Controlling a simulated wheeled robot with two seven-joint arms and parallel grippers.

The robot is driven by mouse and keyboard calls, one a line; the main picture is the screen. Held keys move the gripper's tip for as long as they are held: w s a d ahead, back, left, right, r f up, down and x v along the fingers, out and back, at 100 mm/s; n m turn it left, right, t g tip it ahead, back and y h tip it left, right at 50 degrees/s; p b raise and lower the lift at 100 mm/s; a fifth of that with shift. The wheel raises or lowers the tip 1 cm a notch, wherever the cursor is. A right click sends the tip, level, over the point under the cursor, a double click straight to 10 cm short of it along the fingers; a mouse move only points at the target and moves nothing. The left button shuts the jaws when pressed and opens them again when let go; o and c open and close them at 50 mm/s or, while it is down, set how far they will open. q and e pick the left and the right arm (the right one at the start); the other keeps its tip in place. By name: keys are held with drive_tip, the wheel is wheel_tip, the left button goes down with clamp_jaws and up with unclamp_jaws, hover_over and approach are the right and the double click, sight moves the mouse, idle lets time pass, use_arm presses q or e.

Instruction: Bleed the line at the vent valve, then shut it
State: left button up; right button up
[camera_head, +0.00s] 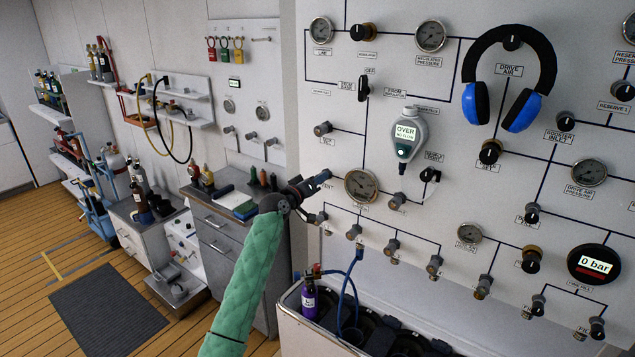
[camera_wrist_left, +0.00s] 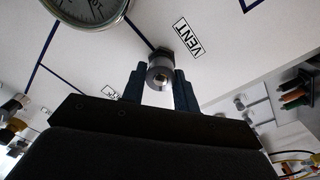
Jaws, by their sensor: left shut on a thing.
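The vent valve (camera_wrist_left: 160,68) is a small metal knob on the white panel, beside a label reading VENT (camera_wrist_left: 187,38). In the left wrist view the two dark fingers of my left gripper (camera_wrist_left: 159,88) stand on either side of it, shut on it. In the head view my left gripper (camera_head: 322,180) reaches the panel's left part, and its fingers mostly hide the valve. A round gauge (camera_head: 361,186) sits just right of it. How far the valve is turned cannot be told. My right gripper is not in view.
A handheld meter reading OVER (camera_head: 406,133) and blue headphones (camera_head: 508,80) hang on the panel. A digital gauge (camera_head: 594,263) reads 0 bar. Below, a trough (camera_head: 318,330) holds a purple cylinder (camera_head: 309,300) with a blue hose. Several small valves line the panel under my gripper.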

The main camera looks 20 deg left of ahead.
use_arm(q)
drive_tip(key=n+y+p, duration=0.1)
drive_tip(key=n+p, duration=0.3)
drive_tip(key=n, duration=1.3)
drive_tip(key=shift+f+p, duration=0.15)
drive_tip(key=shift+p, duration=0.2)
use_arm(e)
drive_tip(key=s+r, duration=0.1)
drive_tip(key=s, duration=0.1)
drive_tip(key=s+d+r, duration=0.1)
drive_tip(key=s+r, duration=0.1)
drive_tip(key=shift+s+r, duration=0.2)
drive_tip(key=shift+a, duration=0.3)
